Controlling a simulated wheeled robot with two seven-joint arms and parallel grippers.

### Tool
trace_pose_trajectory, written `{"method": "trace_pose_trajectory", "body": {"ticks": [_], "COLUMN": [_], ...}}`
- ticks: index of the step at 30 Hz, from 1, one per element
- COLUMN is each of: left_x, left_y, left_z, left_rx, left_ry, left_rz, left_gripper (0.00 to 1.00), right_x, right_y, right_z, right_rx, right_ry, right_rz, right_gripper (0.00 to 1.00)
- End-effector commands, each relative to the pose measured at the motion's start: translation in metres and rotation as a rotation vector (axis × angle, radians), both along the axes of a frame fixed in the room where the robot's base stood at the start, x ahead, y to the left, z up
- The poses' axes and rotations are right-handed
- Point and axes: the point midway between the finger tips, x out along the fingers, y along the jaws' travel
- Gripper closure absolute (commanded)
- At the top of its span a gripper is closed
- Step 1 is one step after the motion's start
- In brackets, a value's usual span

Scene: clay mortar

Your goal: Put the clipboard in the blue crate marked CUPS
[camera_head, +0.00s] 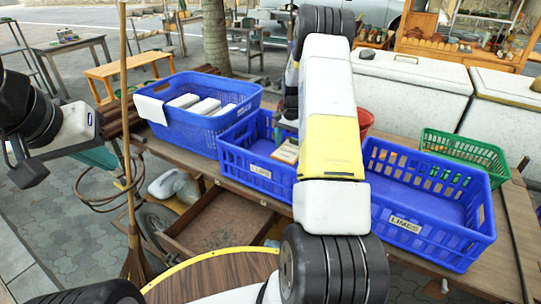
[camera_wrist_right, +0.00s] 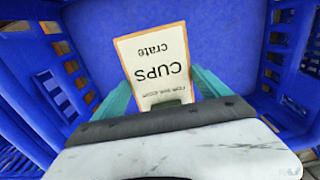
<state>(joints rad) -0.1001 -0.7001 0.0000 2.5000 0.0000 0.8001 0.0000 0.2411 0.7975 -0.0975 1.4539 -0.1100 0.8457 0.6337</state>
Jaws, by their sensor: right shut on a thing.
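The clipboard, a tan board with a white sheet reading "CUPS crate" (camera_wrist_right: 155,62), is between the teal fingers of my right gripper (camera_wrist_right: 168,88), which is shut on it. In the head view a corner of the clipboard (camera_head: 286,152) shows beside my right arm, over the middle blue crate (camera_head: 232,160). This crate has a white front label, too small to read surely. Blue walls and floor surround the clipboard in the wrist view; whether it touches the floor is unclear. My right arm hides much of the crate. My left gripper (camera_head: 103,157) is at the left, its jaw state unclear.
A blue crate (camera_head: 178,132) with white items stands to the left. A blue crate labelled LIMES (camera_head: 425,232) stands to the right. A green crate (camera_head: 480,158) and a red container (camera_head: 366,118) are behind. A broom handle (camera_head: 124,60) stands near my left gripper.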

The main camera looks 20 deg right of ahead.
Motion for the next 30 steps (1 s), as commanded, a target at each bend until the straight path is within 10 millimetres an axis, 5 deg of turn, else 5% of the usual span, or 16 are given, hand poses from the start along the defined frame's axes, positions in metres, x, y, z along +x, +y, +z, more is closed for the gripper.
{"method": "trace_pose_trajectory", "body": {"ticks": [6, 18, 30], "left_x": [0.000, 0.000, 0.000], "left_y": [0.000, 0.000, 0.000], "left_z": [0.000, 0.000, 0.000], "left_rx": [0.000, 0.000, 0.000], "left_ry": [0.000, 0.000, 0.000], "left_rz": [0.000, 0.000, 0.000], "left_gripper": [1.00, 1.00, 1.00], "right_x": [-0.001, -0.001, 0.000], "right_y": [-0.001, 0.000, 0.000], "right_z": [-0.042, -0.084, -0.092], "right_rx": [0.000, 0.001, 0.000], "right_ry": [0.003, 0.002, 0.001], "right_rz": [0.000, 0.000, 0.000], "right_gripper": [0.55, 0.55, 0.55]}}
